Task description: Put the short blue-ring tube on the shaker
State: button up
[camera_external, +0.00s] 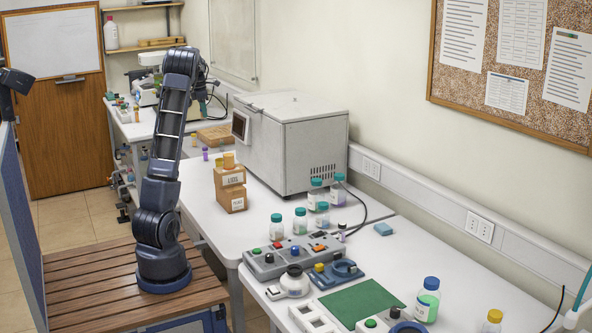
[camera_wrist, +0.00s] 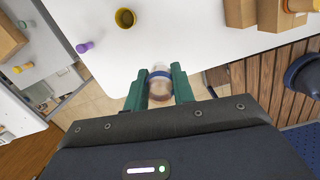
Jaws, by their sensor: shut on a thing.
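My gripper (camera_wrist: 157,88) has two green fingers. They are shut on the short blue-ring tube (camera_wrist: 160,73), a pale, see-through piece with a blue band, held over the gap beyond the white bench edge in the wrist view. In the external view my gripper (camera_external: 204,106) is high at the back, by the far bench; the tube cannot be made out there. I cannot tell for sure which device is the shaker.
A large grey-white box instrument (camera_external: 290,140) stands on the middle bench. Cardboard boxes (camera_external: 230,187) are at its left, capped bottles (camera_external: 318,196) at its right. A purple-capped tube (camera_wrist: 84,47) and a yellow cup (camera_wrist: 125,19) stand near the bench edge.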

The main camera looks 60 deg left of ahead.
aim_at(209, 180)
notch_tip(209, 180, down, 31)
jog(key=shift+r, duration=0.15)
dwell(0.5)
jog(key=o, duration=0.9)
jog(key=shift+o, duration=0.3)
notch_tip(209, 180, up, 12)
jog(key=s, duration=0.1)
jog(key=shift+s+a, duration=0.15)
jog(key=shift+s, duration=0.05)
